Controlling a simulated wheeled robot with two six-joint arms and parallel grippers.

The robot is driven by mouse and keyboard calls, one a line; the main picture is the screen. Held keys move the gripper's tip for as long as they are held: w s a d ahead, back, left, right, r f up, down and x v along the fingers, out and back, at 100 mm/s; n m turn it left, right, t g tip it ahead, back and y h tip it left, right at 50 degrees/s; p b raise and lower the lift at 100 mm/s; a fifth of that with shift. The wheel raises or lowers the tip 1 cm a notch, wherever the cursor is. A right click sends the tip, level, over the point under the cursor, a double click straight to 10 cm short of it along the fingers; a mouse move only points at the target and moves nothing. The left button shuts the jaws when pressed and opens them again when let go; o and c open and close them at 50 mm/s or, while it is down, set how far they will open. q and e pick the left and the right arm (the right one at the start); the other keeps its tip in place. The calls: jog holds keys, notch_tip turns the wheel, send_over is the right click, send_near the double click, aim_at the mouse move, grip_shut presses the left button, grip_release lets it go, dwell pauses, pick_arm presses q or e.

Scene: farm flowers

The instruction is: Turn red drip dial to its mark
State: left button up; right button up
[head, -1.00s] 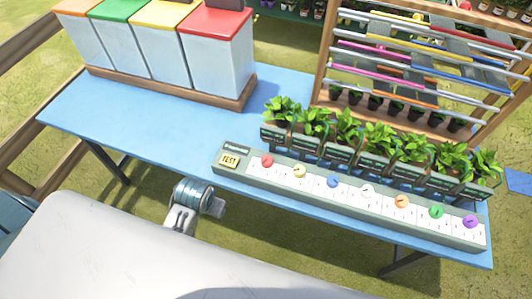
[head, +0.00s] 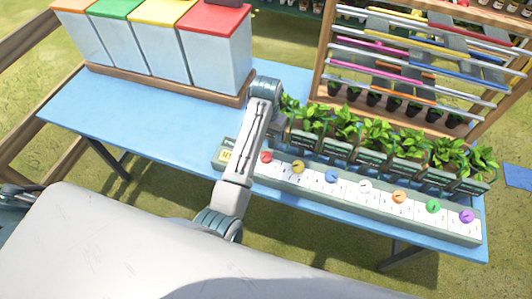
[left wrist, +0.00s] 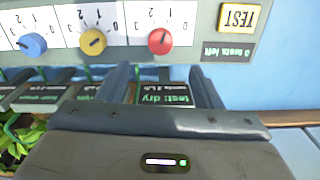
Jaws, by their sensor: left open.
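The red dial (head: 266,157) sits at the left end of the grey-green dial strip (head: 330,204), beside the yellow TEST plate. In the left wrist view the red dial (left wrist: 160,41) lies just beyond my left gripper's fingertips, roughly centred between them. In the head view my arm hides these fingers. My right gripper is not in view.
Yellow (head: 298,167), blue (head: 332,177) and several other dials continue rightward. Potted plants (head: 345,122) with label cards stand behind the strip. A "test: dry" card (left wrist: 165,94) shows between my fingers. Lidded bins (head: 215,50) stand back left; the blue table (head: 130,115) is clear at left.

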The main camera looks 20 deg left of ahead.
aim_at(266, 156)
pick_arm(q)
notch_tip(266, 156, down, 9)
jog(key=shift+r+p, duration=0.2)
jog(key=shift+p, duration=1.05)
jog(key=shift+f, duration=0.9)
jog(key=shift+c, duration=0.2)
jog(key=c, duration=0.9)
